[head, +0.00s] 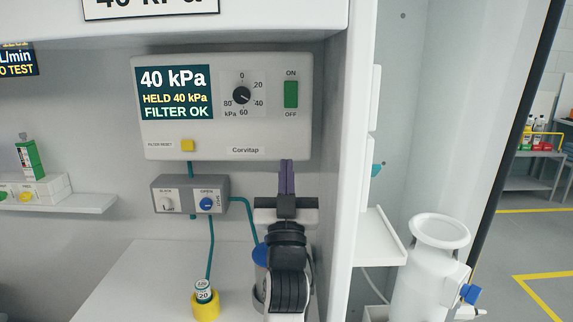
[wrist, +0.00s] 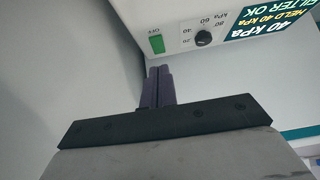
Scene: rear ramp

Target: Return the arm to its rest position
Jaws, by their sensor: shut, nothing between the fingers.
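My gripper (head: 287,176) points up in the head view, its two purple fingers together and empty. It is just below the lower right edge of the Corvitap unit (head: 225,150), in front of the wall. In the wrist view, my gripper (wrist: 158,72) shows the same shut fingers near the underside of the unit (wrist: 170,18), below the green switch. I cannot tell whether the fingertips touch the unit. My arm rises from the bottom of the head view and hides part of a blue-topped container (head: 260,255) behind it.
The unit's screen (head: 176,92) reads 40 kPa, HELD 40 kPa, FILTER OK. A valve box (head: 190,194) with teal tubes hangs below it. A yellow cup (head: 206,306) holds a small vial. A white partition (head: 345,200) stands close right of my arm, with a white vessel (head: 430,270) beyond.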

